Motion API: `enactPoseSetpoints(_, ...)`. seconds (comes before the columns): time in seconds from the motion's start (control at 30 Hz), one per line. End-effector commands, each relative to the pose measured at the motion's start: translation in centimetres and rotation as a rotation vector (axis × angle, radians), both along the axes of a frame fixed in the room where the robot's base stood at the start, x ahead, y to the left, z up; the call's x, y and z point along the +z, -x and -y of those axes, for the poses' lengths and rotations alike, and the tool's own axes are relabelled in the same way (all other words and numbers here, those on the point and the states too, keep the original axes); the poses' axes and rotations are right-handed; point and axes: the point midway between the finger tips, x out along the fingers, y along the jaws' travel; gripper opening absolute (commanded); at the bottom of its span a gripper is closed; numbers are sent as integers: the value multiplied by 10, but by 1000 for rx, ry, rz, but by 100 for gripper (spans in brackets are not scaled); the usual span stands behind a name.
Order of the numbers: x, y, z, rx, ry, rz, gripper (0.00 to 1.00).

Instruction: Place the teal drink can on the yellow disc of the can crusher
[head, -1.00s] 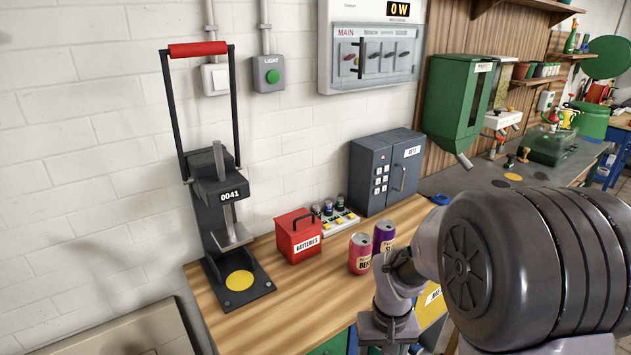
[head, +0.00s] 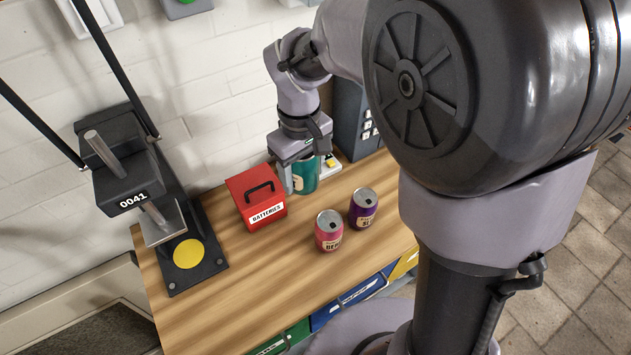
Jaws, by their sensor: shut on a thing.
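The teal drink can (head: 306,176) is upright in my gripper (head: 298,178), at the back of the wooden bench to the right of the red box. My gripper is shut on it, and its fingers and wrist hide part of the can. I cannot tell whether the can touches the bench. The can crusher (head: 122,172) stands at the left end of the bench, with its press block raised. Its yellow disc (head: 188,254) lies flat and bare on the dark base plate, to the left of and nearer than my gripper.
A red batteries box (head: 256,198) with a handle stands between the crusher and my gripper. A pink can (head: 328,231) and a purple can (head: 362,208) stand upright in front of my gripper. A grey cabinet (head: 349,112) is behind it. The bench front left is clear.

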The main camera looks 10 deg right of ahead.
Motion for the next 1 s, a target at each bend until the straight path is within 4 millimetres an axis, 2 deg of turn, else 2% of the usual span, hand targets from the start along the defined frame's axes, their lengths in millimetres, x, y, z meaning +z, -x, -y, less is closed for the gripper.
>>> enactPoseSetpoints(0.07,-18,1,0,5,1,-5,21)
enactPoseSetpoints(0.2,-74,2,0,4,1,-7,21)
enactPoseSetpoints(0.3,-107,2,0,4,0,-5,21)
enactPoseSetpoints(0.4,-127,1,0,3,1,-4,21)
enactPoseSetpoints(0.57,-143,1,0,3,0,-2,21)
enactPoseSetpoints(0.73,-179,2,0,3,1,-4,21)
enactPoseSetpoints(1.0,-179,1,0,2,0,-1,21)
